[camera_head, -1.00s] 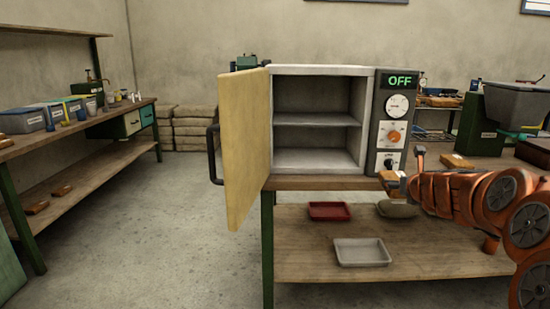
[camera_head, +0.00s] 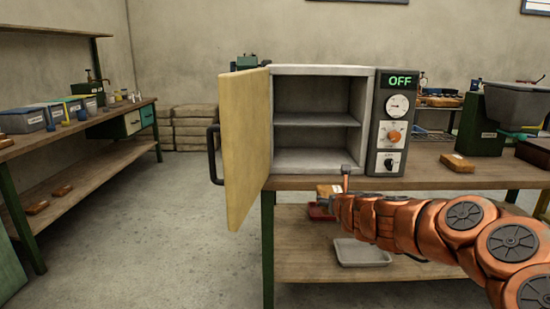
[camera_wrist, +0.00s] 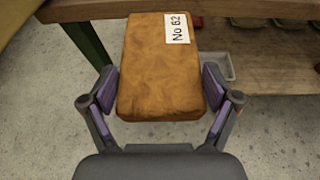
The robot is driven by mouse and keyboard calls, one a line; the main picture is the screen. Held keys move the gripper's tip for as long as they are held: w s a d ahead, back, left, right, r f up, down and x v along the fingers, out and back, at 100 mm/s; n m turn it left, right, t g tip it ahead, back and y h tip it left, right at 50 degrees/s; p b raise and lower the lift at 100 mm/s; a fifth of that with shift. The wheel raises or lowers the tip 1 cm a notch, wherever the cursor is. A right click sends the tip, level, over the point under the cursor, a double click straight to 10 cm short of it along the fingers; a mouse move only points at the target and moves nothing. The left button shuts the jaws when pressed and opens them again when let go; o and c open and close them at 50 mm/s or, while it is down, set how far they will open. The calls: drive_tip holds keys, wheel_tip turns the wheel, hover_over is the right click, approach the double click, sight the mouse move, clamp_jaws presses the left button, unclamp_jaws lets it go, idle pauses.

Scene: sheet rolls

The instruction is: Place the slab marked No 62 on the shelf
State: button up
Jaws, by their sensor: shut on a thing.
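The slab marked No 62 (camera_wrist: 155,75) is an orange-brown block with a white label, seen close up in the wrist view. My gripper (camera_wrist: 160,90) is shut on its two sides. In the head view the slab (camera_head: 324,190) is partly hidden by my gripper (camera_head: 340,193), in front of the bench edge and below the oven opening. The oven (camera_head: 320,70) stands open and empty, with a middle shelf (camera_head: 316,120) across its inside. Its panel reads OFF.
The pale yellow oven door (camera_head: 247,145) is swung open on the left. The bench (camera_head: 420,180) has another slab (camera_head: 457,162) to the right. A red tray (camera_head: 318,212) and a grey tray (camera_head: 362,252) sit on its lower board. More slabs (camera_head: 62,190) lie at left.

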wheel_tip(320, 180, up, 26)
drive_tip(key=p, duration=2.6)
drive_tip(key=s+f+m+h, duration=0.2)
drive_tip(key=s+m+h, duration=0.1)
drive_tip(key=s, duration=0.8)
drive_tip(key=shift+f+g+h, duration=0.15)
drive_tip(key=shift+g+h, duration=0.25)
drive_tip(key=shift+h, duration=0.1)
